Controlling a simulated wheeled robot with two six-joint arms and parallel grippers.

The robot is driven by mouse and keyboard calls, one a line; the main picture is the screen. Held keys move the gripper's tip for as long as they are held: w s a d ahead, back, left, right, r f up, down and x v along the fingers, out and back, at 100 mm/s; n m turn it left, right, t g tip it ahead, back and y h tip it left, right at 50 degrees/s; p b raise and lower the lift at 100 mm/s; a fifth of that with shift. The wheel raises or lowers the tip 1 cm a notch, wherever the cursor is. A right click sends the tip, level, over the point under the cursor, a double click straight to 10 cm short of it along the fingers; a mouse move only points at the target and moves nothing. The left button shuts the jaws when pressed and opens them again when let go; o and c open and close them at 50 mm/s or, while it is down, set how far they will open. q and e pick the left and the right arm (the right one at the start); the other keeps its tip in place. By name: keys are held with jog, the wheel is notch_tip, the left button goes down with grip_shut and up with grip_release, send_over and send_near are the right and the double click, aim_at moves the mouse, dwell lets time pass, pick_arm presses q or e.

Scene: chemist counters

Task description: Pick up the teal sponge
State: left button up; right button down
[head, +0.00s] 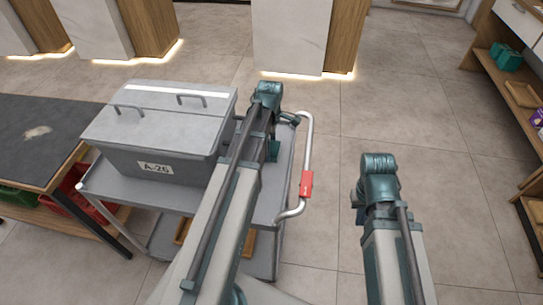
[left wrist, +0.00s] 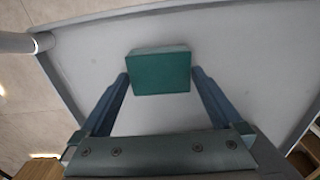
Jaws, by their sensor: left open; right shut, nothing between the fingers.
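The teal sponge (left wrist: 160,70) is a small block on the grey top of the trolley in the left wrist view. My left gripper (left wrist: 160,80) is open, with one finger on each side of the sponge, fingertips close to its sides. I cannot tell whether they touch it or how high they are. In the head view my left arm reaches over the trolley and largely hides this spot. My right gripper (head: 358,206) is mostly hidden by its own arm, over the floor right of the trolley, shut and empty.
The trolley (head: 125,188) carries a lidded grey box (head: 190,168) marked A-26, left of my left arm. Its handle (head: 309,145) with a red tag stands to the right. A dark-topped table (head: 30,130) is at the left, shelves (head: 510,100) at the right. Floor between is clear.

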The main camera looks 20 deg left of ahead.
pick_arm(q)
jog(key=c, duration=0.9)
jog(key=shift+c, duration=0.2)
jog(key=shift+r, duration=0.1)
notch_tip(320, 180, up, 10)
jog(key=p, duration=1)
jog(key=o, duration=0.6)
jog(key=c, duration=0.5)
